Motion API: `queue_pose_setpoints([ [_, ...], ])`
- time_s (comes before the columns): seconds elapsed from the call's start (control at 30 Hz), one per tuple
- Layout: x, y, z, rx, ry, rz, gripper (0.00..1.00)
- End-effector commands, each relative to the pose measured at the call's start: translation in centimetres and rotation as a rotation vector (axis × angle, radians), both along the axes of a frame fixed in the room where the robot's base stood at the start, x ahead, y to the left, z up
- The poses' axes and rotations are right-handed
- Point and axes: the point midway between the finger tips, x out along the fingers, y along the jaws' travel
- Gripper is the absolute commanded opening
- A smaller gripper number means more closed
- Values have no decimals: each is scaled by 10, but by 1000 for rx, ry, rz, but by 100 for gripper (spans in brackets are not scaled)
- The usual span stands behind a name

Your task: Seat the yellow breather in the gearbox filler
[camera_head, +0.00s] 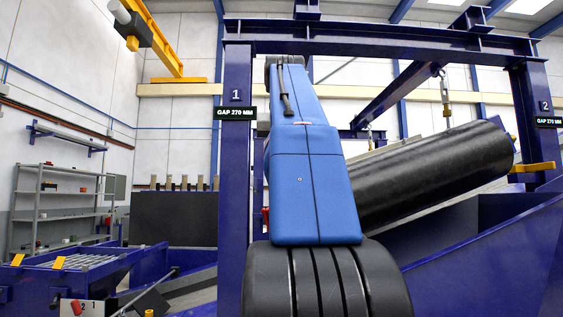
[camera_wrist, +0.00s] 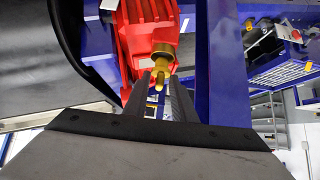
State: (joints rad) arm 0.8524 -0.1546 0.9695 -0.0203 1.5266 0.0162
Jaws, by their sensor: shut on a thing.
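In the wrist view my gripper (camera_wrist: 160,84) reaches toward a red gearbox (camera_wrist: 147,28). Its two dark fingers stand either side of a small yellow breather (camera_wrist: 159,79) and are shut on it. Just beyond the breather is a brass-coloured round fitting (camera_wrist: 164,53), which looks like the filler on the gearbox side. The breather's far end overlaps the fitting in the picture; I cannot tell whether they touch or whether it is inside.
A blue steel post (camera_wrist: 224,70) runs close to the right of my gripper. A black curved edge (camera_wrist: 95,50) lies to the left. In the head view a big black roller (camera_head: 437,176) and a blue frame column (camera_head: 234,180) stand around my arm.

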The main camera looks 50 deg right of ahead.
Motion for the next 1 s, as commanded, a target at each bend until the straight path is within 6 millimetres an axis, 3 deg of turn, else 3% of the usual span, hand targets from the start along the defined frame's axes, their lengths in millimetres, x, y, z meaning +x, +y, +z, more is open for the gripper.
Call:
queue_pose_setpoints([
  [0.77,0,0,-16,0,0,0,0],
  [0.8,0,0,-16,-1,-1,0,29],
  [0.87,0,0,-16,-1,-1,0,43],
  [1.0,0,0,-16,-1,-1,0,46],
])
